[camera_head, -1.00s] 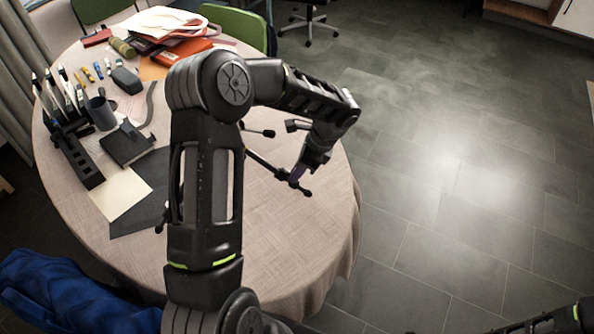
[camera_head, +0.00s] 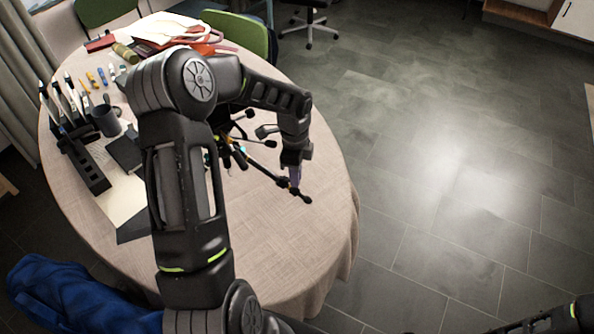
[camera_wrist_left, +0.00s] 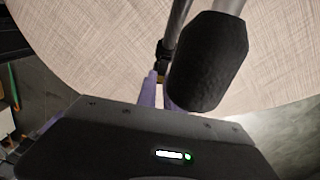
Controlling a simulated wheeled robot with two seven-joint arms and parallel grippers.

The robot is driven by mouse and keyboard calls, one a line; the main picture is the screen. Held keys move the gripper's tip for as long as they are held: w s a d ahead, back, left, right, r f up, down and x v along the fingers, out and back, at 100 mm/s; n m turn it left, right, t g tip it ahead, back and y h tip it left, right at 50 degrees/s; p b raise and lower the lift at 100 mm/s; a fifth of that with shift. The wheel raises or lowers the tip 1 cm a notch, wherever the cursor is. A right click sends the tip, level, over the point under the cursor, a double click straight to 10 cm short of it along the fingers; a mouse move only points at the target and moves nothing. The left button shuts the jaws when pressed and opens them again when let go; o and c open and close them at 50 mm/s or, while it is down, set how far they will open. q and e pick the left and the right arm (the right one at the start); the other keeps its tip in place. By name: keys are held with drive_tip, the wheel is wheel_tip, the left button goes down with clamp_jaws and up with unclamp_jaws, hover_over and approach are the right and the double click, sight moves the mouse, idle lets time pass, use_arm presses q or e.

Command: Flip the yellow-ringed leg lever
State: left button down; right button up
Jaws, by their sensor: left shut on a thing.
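A dark tripod lies on the round table, partly hidden behind my left arm in the head view. One tripod leg (camera_head: 262,174) stretches toward the lower right and ends in a black foot. My left gripper (camera_head: 293,176) points down at this leg near its foot and is shut on it. In the left wrist view the purple fingers (camera_wrist_left: 160,90) meet at a black clamp (camera_wrist_left: 163,54) on a leg; a thick black foam grip (camera_wrist_left: 208,62) is beside them. A blue ring (camera_head: 243,149) shows near the tripod's middle. I cannot make out a yellow ring. My right gripper is out of view.
The round table (camera_head: 300,245) is bare at its front right. A black pen rack (camera_head: 85,160), a dark cup (camera_head: 106,120) and a dark box (camera_head: 126,154) stand at left. Red and white folders (camera_head: 175,32) lie at the back, by a green chair (camera_head: 240,38).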

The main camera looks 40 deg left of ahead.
use_arm(q)
drive_tip(key=shift+r+h, duration=0.1)
drive_tip(key=shift+h, duration=0.3)
drive_tip(key=c, duration=1.5)
unclamp_jaws()
drive_tip(key=shift+o, duration=0.2)
drive_tip(key=shift+a+r, duration=0.1)
drive_tip(key=shift+r, duration=0.05)
wheel_tip(320, 180, up, 8)
drive_tip(key=b, duration=0.1)
drive_tip(key=shift+a+f, duration=0.25)
drive_tip(key=shift+a, duration=0.15)
drive_tip(key=shift+c, duration=0.4)
